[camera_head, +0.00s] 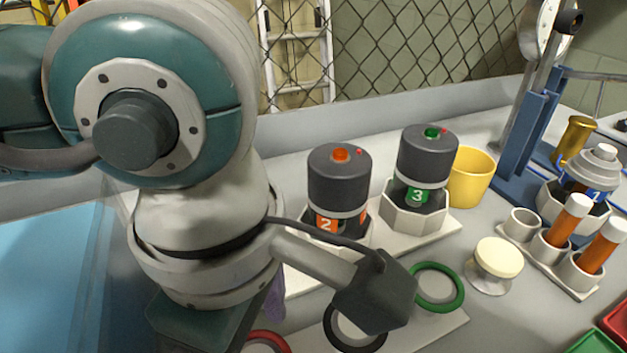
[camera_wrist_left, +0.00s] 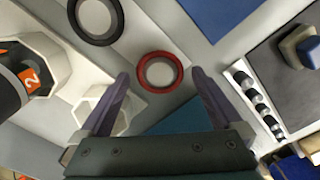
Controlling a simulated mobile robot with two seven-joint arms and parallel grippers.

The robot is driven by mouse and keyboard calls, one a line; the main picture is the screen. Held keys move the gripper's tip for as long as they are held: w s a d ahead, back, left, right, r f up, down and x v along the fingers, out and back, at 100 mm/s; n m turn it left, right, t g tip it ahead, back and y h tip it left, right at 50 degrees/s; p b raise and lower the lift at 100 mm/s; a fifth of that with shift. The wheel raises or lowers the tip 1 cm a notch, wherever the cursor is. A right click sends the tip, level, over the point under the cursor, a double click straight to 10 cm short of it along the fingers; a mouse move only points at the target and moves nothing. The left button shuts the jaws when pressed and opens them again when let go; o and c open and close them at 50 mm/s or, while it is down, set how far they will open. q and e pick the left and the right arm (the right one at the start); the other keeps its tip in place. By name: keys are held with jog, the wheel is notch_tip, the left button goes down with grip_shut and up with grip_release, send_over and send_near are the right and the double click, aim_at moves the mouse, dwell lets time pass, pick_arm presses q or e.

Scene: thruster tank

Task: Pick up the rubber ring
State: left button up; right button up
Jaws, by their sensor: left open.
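Three rubber rings lie flat on a pale board. In the left wrist view the red ring (camera_wrist_left: 146,82) shows between the two purple fingers of my open left gripper (camera_wrist_left: 161,73), with nothing held. The black ring (camera_wrist_left: 76,32) lies to its upper left. In the head view my arm hides most of this gripper. My right gripper is in neither view.
Canister 2 (camera_head: 338,178) and canister 3 (camera_head: 428,155) stand in white holders (camera_head: 428,222) behind the rings. A yellow cup (camera_head: 472,178), a cream-topped knob (camera_head: 497,258) and a tube rack (camera_head: 521,226) stand to the right. A mesh fence (camera_head: 430,45) is behind.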

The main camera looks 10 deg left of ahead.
pick_arm(q)
jog(key=shift+f+b, duration=0.2)
jog(key=shift+b, duration=0.2)
dwell(0.3)
jog(key=c, duration=1.3)
